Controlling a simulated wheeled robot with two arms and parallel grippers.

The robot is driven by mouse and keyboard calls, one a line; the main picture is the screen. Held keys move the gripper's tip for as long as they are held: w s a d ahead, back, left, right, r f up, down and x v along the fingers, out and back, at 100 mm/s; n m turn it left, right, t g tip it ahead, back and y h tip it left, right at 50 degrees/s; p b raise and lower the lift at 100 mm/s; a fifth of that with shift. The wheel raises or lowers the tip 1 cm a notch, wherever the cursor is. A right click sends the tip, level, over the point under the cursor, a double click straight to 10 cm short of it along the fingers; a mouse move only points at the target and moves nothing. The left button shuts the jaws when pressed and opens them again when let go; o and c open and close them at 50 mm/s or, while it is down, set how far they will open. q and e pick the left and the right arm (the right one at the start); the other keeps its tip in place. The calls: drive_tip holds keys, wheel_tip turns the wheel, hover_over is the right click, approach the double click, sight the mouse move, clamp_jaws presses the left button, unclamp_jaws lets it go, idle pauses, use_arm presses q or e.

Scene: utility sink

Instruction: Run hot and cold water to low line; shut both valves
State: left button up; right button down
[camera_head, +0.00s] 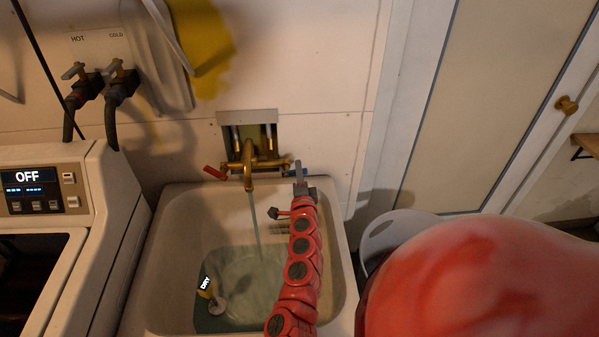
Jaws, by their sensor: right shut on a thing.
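The brass faucet (249,160) is mounted in a wall recess above the utility sink (335,210). A stream of water (256,228) runs from its spout into the basin, where water (262,278) covers the bottom. The red valve handle (215,173) on the left sticks out to the left and is untouched. My right gripper (298,174) is shut on the blue valve handle (288,173) on the right, and largely hides it. A small piece with a label reading "DRY" (206,285) is in the basin at the lower left. No low line can be made out. My left gripper is out of view.
A washing machine (75,165) reading OFF stands left of the sink. Wall taps marked HOT (77,73) and COLD (117,72) with dark hoses are above it. A pale basket (385,236) stands right of the sink, near a door with a brass knob (566,105).

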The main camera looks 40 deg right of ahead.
drive_tip(key=n, duration=0.1)
drive_tip(key=r+n+p, duration=0.1)
drive_tip(key=n, duration=0.1)
drive_tip(key=shift+w+a+r+n, duration=0.1)
drive_tip(key=shift+a+n, duration=0.05)
drive_tip(key=shift+n, duration=0.15)
drive_tip(key=shift+a+r+n+p, duration=0.2)
drive_tip(key=shift+n+p, duration=0.45)
drive_tip(key=shift+n, duration=0.25)
drive_tip(key=shift+w, duration=0.1)
drive_tip(key=c, duration=0.7)
unclamp_jaws()
